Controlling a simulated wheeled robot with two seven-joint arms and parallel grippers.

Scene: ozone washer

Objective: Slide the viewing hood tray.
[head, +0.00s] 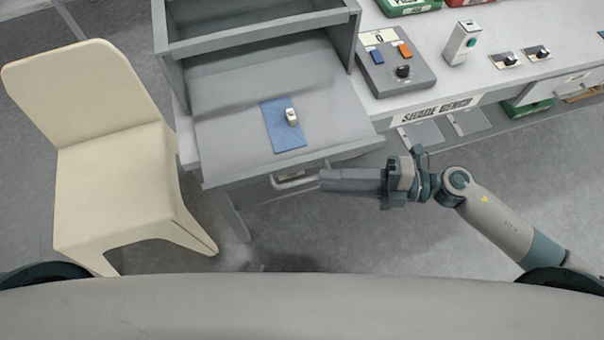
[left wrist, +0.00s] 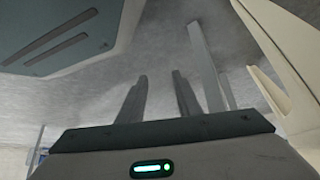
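The grey viewing hood (head: 255,45) stands on the bench at the upper left in the head view. A flat grey tray surface (head: 225,140) extends from under it toward me and carries a blue swatch with a small white piece. Below its front edge is a pale metal handle (head: 290,181). My right gripper (head: 322,181) points left, its tips close to the handle's right side; I cannot tell whether they touch it or whether the fingers are open. My left gripper (left wrist: 160,88) shows only in the left wrist view, fingers apart with nothing between them.
A cream chair (head: 110,165) stands to the left of the bench; its legs also show in the left wrist view (left wrist: 270,50). A control box (head: 395,68) with blue and orange switches sits right of the hood. Open floor lies in front of the bench.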

